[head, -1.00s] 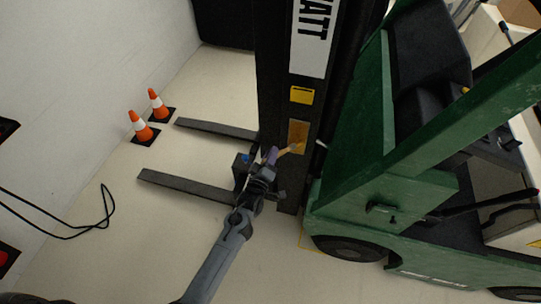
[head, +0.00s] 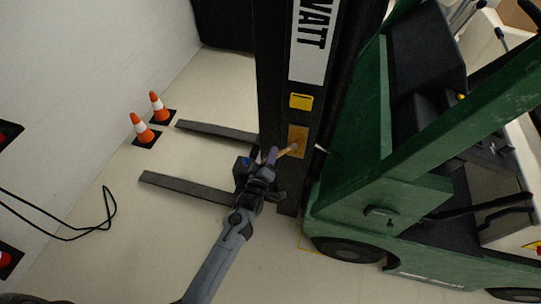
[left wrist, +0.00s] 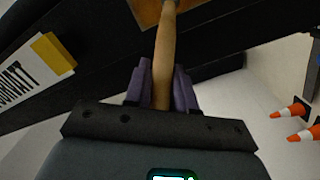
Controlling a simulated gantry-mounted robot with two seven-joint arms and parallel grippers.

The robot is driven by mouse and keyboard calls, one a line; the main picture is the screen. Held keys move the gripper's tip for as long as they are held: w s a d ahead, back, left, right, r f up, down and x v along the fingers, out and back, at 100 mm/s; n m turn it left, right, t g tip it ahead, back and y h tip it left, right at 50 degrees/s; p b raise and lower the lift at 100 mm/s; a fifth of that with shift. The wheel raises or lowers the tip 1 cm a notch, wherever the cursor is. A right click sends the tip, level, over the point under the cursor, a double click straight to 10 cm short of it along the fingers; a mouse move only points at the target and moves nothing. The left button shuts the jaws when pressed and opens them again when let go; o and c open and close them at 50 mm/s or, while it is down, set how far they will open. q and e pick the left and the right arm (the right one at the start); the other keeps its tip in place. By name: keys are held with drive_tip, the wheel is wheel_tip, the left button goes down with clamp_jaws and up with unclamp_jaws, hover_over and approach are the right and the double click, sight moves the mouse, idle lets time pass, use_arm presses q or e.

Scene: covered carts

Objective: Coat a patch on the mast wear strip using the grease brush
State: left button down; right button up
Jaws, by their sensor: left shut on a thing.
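The mast wear strip (head: 298,134) is an orange-brown rectangle on the dark mast (head: 274,90), below a yellow label. My left gripper (head: 270,160) is in front of the mast, shut on the wooden handle of the grease brush (head: 288,151). The brush points right and slightly up, and its far end lies over the strip's lower part. In the left wrist view the handle (left wrist: 165,55) runs up between the purple fingers to the strip (left wrist: 146,13). The brush tip is cut off at the top edge there, so I cannot tell its contact. My right gripper is not seen.
The green forklift body (head: 370,205) stands right of the mast. Two dark forks (head: 185,187) reach left low over the floor. Two orange cones (head: 142,127) stand near the wall, and a black cable (head: 105,210) lies at left. The floor between is clear.

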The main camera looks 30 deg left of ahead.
use_arm(q)
drive_tip(key=shift+f, duration=0.1)
idle(0.5)
drive_tip(key=shift+f, duration=0.4)
drive_tip(key=shift+f+b, duration=1)
drive_tip(key=shift+f+b, duration=1.15)
drive_tip(key=shift+f, duration=0.35)
drive_tip(key=shift+f+b, duration=1.1)
drive_tip(key=shift+f, duration=0.25)
